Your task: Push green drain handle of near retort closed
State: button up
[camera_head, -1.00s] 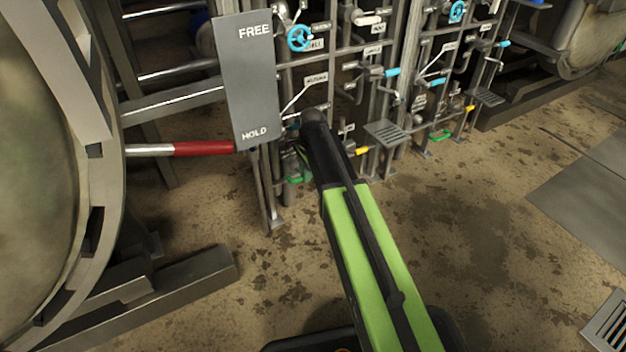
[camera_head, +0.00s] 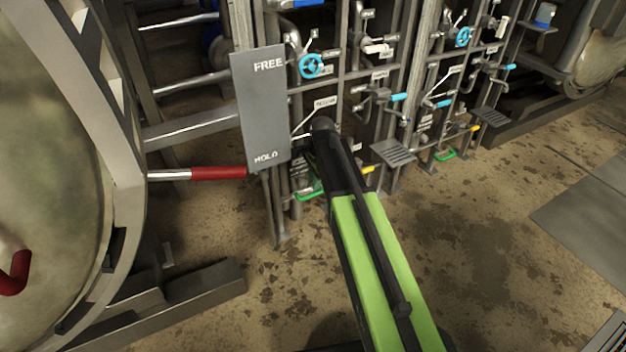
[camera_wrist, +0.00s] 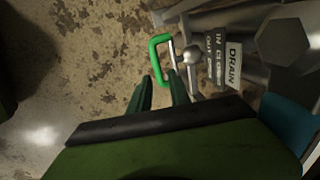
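The near green drain handle (camera_head: 309,195) is low on the near valve rack, just left of my arm in the head view. In the wrist view the green handle (camera_wrist: 158,50) is a bent loop on a metal valve stem, beside a DRAIN plate (camera_wrist: 233,65) reading IN CLOSED, with a less clear OUT line. My gripper (camera_wrist: 160,76) has two dark green fingers with a gap between them, and nothing is seen held. The fingertips are close to the handle's lower end; I cannot tell whether they touch. In the head view my arm mostly hides the gripper.
A grey FREE/HOLD plate (camera_head: 262,108) and a red-gripped lever (camera_head: 218,173) stand left of my arm. Blue handwheels, pipes and a small grey step plate (camera_head: 393,152) crowd the rack. Another green handle (camera_head: 445,155) is farther right. Floor is open at right.

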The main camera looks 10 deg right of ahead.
notch_tip(320, 180, up, 12)
jog(key=s+p, duration=0.2)
jog(key=p, duration=0.7)
jog(key=shift+d+f+p, duration=0.2)
jog(key=shift+d+p, duration=0.15)
jog(key=shift+p, duration=0.05)
jog(key=shift+s, duration=0.1)
